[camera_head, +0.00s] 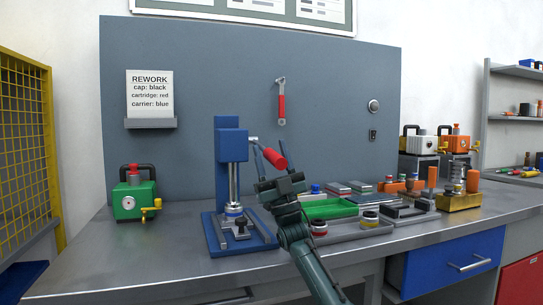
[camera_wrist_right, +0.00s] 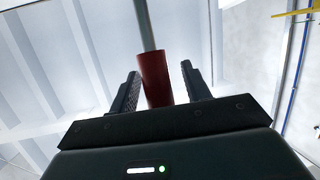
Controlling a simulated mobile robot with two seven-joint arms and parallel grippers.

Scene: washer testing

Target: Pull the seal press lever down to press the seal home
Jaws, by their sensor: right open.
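The seal press (camera_head: 231,150) is a blue column on a blue base (camera_head: 216,243), standing on the bench left of centre. Its lever is a metal rod with a red grip (camera_head: 275,158) that sticks out to the right of the column and angles a little downward. My right gripper (camera_head: 268,160) is open at the lever, its fingers pointing up. In the right wrist view the red grip (camera_wrist_right: 155,78) stands between the two open fingers (camera_wrist_right: 162,88), with gaps showing beside it. A ringed part (camera_head: 233,210) sits under the press ram. My left gripper is not in view.
A green pump unit (camera_head: 133,200) stands on the bench at left. A green tray (camera_head: 330,208), grey fixtures and several small parts lie right of the press. A red-handled tool (camera_head: 281,105) hangs on the back panel. The bench front left is clear.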

